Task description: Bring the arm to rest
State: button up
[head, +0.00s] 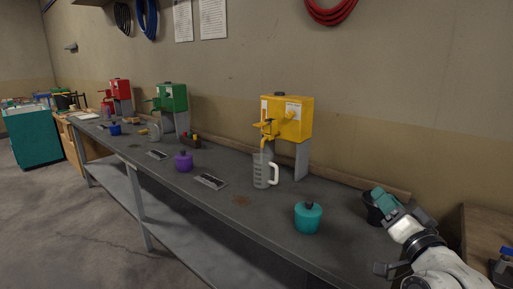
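My white arm reaches in from the lower right. My gripper (402,238) is over the right end of the grey workbench (335,245), close to a dark cup-like container (372,212). Grey finger-like plates show on either side of its dark wrist band. A teal and white piece (386,201) lies in front of the gripper and overlaps the container. I cannot tell whether the gripper holds it or whether it touches the container. The finger opening is not clear.
A teal lidded pot (308,218) stands left of my gripper. Further left are a clear measuring jug (264,171) under a yellow dispenser (287,118), a purple pot (184,161), and green (171,97) and red (121,90) dispensers. Open floor (70,225) lies left of the bench.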

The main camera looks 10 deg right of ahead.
jog(key=s+a+f+n+g+y, duration=0.1)
jog(key=s+a+f+n+g, duration=0.15)
jog(key=f, duration=0.45)
jog(key=s+a+f+n+g+p, duration=0.1)
jog(key=s+a+f+g, duration=0.2)
jog(key=f, duration=0.4)
jog(key=s+a+f+n+g+y, duration=0.1)
jog(key=s+f+g, duration=0.2)
jog(key=s+f, duration=0.3)
jog(key=s+a+f+n+g, duration=0.1)
jog(key=s+f+g, duration=0.2)
jog(key=s, duration=0.4)
jog(key=s+a+f+n+g+p, duration=0.1)
jog(key=s+a+f+g, duration=0.1)
jog(key=s+f, duration=0.4)
jog(key=s+a+f+n+g, duration=0.1)
jog(key=s+f+g, duration=0.4)
jog(key=s, duration=0.5)
jog(key=shift+s+a, duration=0.15)
jog(key=shift+a, duration=0.2)
jog(key=shift+o, duration=0.4)
